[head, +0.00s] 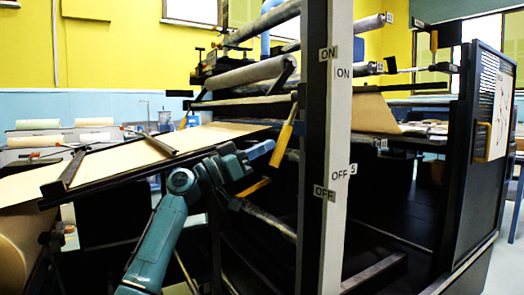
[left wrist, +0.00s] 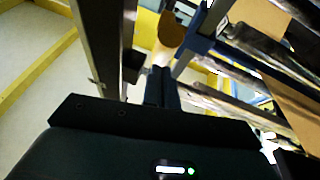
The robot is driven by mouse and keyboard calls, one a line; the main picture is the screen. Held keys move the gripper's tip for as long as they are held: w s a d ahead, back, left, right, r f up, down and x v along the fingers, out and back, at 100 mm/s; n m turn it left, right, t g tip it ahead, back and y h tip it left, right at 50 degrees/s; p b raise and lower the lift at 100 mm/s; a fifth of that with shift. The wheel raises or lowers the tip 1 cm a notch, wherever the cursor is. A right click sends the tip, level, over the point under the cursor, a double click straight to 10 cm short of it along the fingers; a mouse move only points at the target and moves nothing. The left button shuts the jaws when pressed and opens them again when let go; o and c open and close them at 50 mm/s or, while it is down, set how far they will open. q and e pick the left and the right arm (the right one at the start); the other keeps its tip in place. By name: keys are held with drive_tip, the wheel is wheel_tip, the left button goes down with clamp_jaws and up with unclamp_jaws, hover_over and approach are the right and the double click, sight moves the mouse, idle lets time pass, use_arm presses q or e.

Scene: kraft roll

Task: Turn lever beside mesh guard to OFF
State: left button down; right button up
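A lever with a yellow-orange handle (head: 283,143) hangs slanting down beside the black and pale post (head: 338,120). The post carries ON labels (head: 328,54) high up and OFF labels (head: 324,192) lower down. A second yellow-orange piece (head: 254,187) shows lower left; I cannot tell what it belongs to. My left gripper (head: 262,149) is just left of the upper handle; contact is unclear. In the left wrist view its dark fingers (left wrist: 163,86) look closed together. A brown round end (left wrist: 172,28) shows beyond them. I cannot clearly make out a mesh guard. My right gripper is out of view.
A sloping bed with brown paper (head: 115,160) lies left, above a large kraft roll (head: 18,250). Rollers (head: 250,72) run behind the post. A dark panel (head: 480,150) stands at the right. Dark bars (head: 265,218) cross below the gripper.

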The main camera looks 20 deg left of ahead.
use_arm(q)
drive_tip(key=shift+d+f, duration=0.1)
